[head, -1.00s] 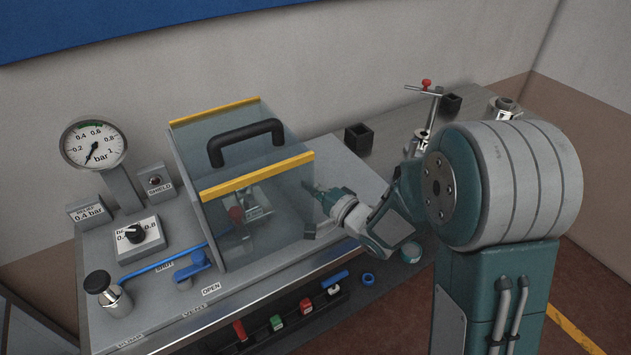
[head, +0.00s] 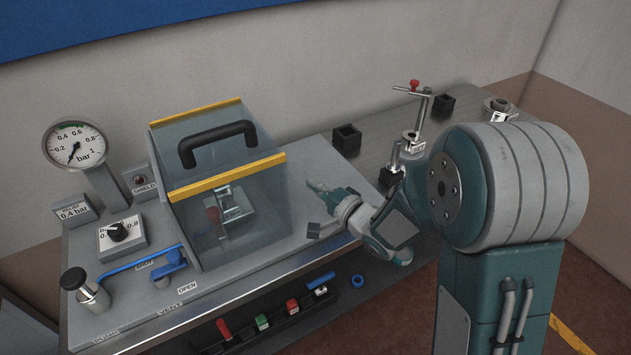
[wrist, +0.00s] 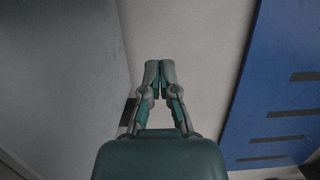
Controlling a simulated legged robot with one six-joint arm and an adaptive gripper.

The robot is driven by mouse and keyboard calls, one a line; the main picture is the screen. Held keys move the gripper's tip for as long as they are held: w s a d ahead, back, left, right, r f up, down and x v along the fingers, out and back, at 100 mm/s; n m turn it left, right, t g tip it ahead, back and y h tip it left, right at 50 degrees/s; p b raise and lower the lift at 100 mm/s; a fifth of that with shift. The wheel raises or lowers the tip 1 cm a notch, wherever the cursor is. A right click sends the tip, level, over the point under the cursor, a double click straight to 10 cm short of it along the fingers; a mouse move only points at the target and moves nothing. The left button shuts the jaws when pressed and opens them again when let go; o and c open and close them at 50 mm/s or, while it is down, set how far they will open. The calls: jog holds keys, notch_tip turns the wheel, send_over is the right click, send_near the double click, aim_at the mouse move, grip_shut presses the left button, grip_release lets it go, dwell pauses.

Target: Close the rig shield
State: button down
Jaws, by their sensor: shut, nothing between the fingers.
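The rig shield (head: 217,175) is a clear box-like cover with yellow edge strips, left of centre in the head view. Its black handle (head: 217,143) is on top. The shield stands over a metal fixture with a red part (head: 232,208), seen through the panels. I cannot tell whether it is fully seated. My gripper (head: 312,186) is right of the shield, apart from the handle, pointing left towards the shield's right side. In the wrist view its fingers (wrist: 160,68) are together and empty, with the wall beyond.
Left of the shield stand a pressure gauge (head: 75,147), a selector knob box (head: 122,236), a blue lever (head: 168,268) and a pump knob (head: 85,290). Black square holders (head: 347,138) and a clamp stand (head: 414,120) are behind my gripper. Coloured items sit along the front shelf.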

jog(key=s+d+r+n+h, duration=0.25)
jog(key=d+h, duration=0.35)
jog(key=d, duration=0.3)
jog(key=s+d+r+n+h, duration=0.1)
jog(key=s+d+r+h, duration=0.4)
jog(key=d, duration=0.4)
jog(key=s+r+n+g+h, duration=0.1)
jog(key=s+n+g, duration=0.4)
jog(key=s, duration=1.3)
jog(key=shift+s+r+g+h, duration=0.25)
jog(key=shift+r+g+h, duration=0.1)
jog(key=shift+g+h, duration=0.35)
